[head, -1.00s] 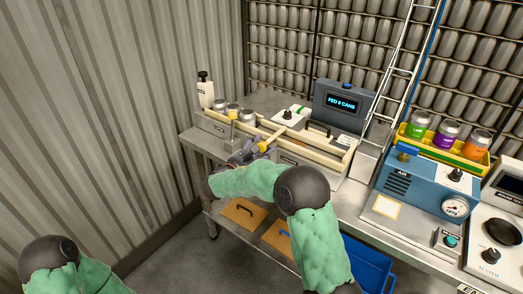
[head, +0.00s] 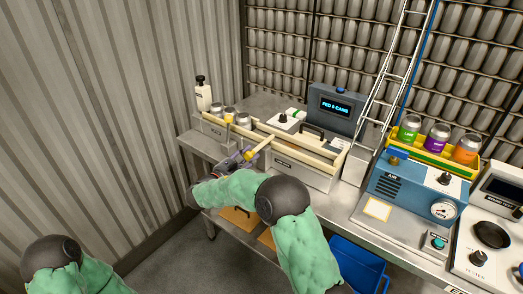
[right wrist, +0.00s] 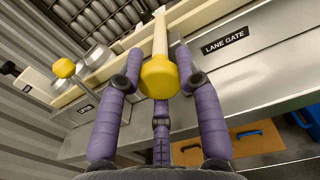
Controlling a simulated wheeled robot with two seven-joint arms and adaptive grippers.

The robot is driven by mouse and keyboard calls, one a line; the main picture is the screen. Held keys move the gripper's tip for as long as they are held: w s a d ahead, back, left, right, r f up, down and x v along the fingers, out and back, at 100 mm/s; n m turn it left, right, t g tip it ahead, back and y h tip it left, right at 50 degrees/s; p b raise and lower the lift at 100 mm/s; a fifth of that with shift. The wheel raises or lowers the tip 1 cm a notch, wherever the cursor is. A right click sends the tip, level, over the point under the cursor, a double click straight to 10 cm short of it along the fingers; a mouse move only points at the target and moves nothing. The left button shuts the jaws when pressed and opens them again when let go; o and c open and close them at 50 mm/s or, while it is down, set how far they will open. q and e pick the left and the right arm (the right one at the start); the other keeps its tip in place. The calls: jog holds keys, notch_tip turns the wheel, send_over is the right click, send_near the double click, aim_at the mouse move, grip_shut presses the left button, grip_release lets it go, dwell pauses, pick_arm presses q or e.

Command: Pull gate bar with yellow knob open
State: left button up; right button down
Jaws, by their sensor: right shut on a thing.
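The gate bar (head: 264,146) is a pale bar with a yellow knob (head: 251,158) on its near end. It sticks out over the front of the cream-railed can lane. In the right wrist view the bar (right wrist: 160,36) runs away from the knob (right wrist: 159,77), above a plate marked LANE GATE (right wrist: 224,41). My right gripper (head: 244,158) is shut on the yellow knob; in the right wrist view its purple fingers (right wrist: 158,76) close around the knob from both sides. My left gripper is out of view; only part of that arm shows at lower left.
Another yellow knob (right wrist: 64,68) stands on a post to the left. Several cans (head: 229,113) stand at the lane's left end. A display (head: 336,108) reads FED 8 CANS. A blue air unit (head: 411,188) and a blue bin (head: 358,262) are to the right.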

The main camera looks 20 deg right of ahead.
jog(key=p+v, duration=0.1)
jog(key=v, duration=0.4)
jog(key=shift+a+r+p, duration=0.1)
jog(key=shift+a+p, duration=0.05)
jog(key=shift+p, duration=0.15)
jog(key=shift+s+a, duration=0.2)
jog(key=shift+s, duration=0.05)
jog(key=shift+f, duration=0.2)
jog(key=c, duration=0.8)
grip_release()
jog(key=shift+a, duration=0.1)
jog(key=shift+s, duration=0.1)
jog(key=v, duration=1.2)
